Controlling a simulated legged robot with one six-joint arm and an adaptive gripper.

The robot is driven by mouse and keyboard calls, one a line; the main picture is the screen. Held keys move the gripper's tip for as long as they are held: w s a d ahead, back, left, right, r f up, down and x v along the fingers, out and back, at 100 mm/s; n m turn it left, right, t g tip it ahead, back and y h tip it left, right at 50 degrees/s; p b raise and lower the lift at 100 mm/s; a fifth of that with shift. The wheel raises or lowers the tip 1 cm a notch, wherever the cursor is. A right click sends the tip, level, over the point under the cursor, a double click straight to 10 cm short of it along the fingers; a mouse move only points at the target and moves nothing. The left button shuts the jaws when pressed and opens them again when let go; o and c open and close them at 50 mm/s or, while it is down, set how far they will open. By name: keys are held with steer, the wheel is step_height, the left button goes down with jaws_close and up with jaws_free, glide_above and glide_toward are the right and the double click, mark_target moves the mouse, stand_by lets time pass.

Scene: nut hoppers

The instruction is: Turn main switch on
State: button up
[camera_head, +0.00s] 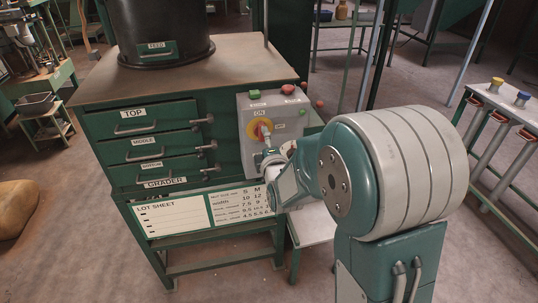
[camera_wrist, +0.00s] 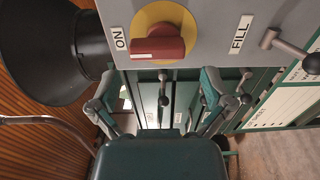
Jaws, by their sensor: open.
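The main switch is a red knob (camera_wrist: 160,43) on a yellow disc (camera_wrist: 181,18), mounted on a grey panel (camera_wrist: 225,22). In the wrist view the knob's bar lies in line with the ON label (camera_wrist: 119,40), which is at its left. In the head view the yellow disc (camera_head: 255,133) is on the grey panel's front, below ON. My gripper (camera_wrist: 160,78) is open and empty, its two fingers spread just below the knob in the wrist view. I see no contact. In the head view my arm hides most of the gripper.
A green cabinet (camera_head: 206,152) with labelled drawers and protruding knobs stands left of the panel. A black hopper (camera_wrist: 55,52) and a FILL lever (camera_wrist: 288,46) flank the switch in the wrist view. Start and stop buttons (camera_head: 287,89) top the panel. A lot-sheet board (camera_head: 170,215) hangs below.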

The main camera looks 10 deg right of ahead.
steer(key=s, duration=0.7)
steer(key=shift+s+a, duration=0.15)
steer(key=s+r+m+g, duration=0.1)
steer(key=s+m+g, duration=0.5)
steer(key=s+m, duration=0.3)
steer(key=s+d+r+m+g, duration=0.1)
steer(key=s+m+g, duration=0.5)
steer(key=s, duration=1)
steer(key=r+m, duration=0.1)
steer(key=m, duration=0.2)
steer(key=shift+r, duration=0.3)
steer(key=shift+d, duration=0.1)
stand_by(1.6)
